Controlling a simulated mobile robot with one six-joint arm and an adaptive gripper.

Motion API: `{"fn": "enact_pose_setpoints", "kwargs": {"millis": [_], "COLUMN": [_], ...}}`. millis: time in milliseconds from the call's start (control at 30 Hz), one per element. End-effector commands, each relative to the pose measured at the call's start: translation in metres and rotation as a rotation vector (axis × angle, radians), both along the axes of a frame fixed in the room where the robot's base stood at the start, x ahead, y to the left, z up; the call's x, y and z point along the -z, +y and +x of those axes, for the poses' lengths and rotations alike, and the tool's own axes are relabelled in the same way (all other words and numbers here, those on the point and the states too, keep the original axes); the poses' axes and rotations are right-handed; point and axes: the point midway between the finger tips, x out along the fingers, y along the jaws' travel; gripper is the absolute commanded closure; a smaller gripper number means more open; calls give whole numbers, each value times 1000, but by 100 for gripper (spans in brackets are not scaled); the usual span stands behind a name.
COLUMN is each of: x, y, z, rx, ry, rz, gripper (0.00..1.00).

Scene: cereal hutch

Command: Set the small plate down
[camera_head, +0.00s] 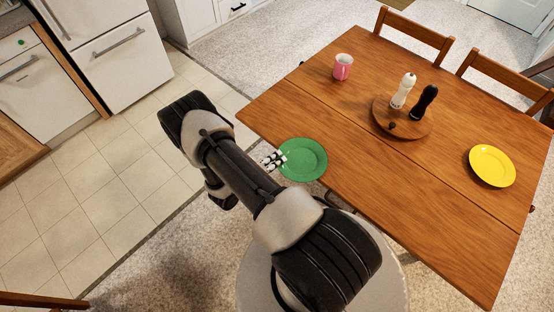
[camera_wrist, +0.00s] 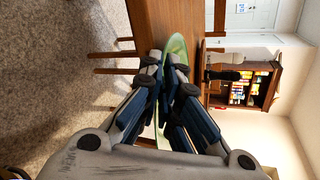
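The small green plate (camera_head: 305,158) overlaps the near left edge of the wooden table in the head view, roughly level. My gripper (camera_head: 275,159) is shut on the plate's left rim. In the wrist view, the plate (camera_wrist: 178,44) shows nearly edge-on between the fingers of my gripper (camera_wrist: 165,62). I cannot tell whether the plate's underside touches the table or is a little above it. The fingers hide part of the rim.
The wooden table (camera_head: 330,125) has clear room right of the green plate. A pink mug (camera_head: 342,67), a round wooden board (camera_head: 402,128) with a white shaker (camera_head: 403,91) and a black shaker (camera_head: 423,102), and a yellow plate (camera_head: 492,166) stand on it. Chairs (camera_head: 414,38) line the far side.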

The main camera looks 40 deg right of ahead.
Motion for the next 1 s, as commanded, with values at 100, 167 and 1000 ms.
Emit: {"fn": "enact_pose_setpoints", "kwargs": {"millis": [100, 167, 1000], "x": [-1, 0, -4], "y": [0, 0, 4], "z": [0, 0, 1], "rx": [0, 0, -2], "ry": [0, 0, 0], "rz": [-2, -2, 0], "gripper": [100, 100, 75]}}
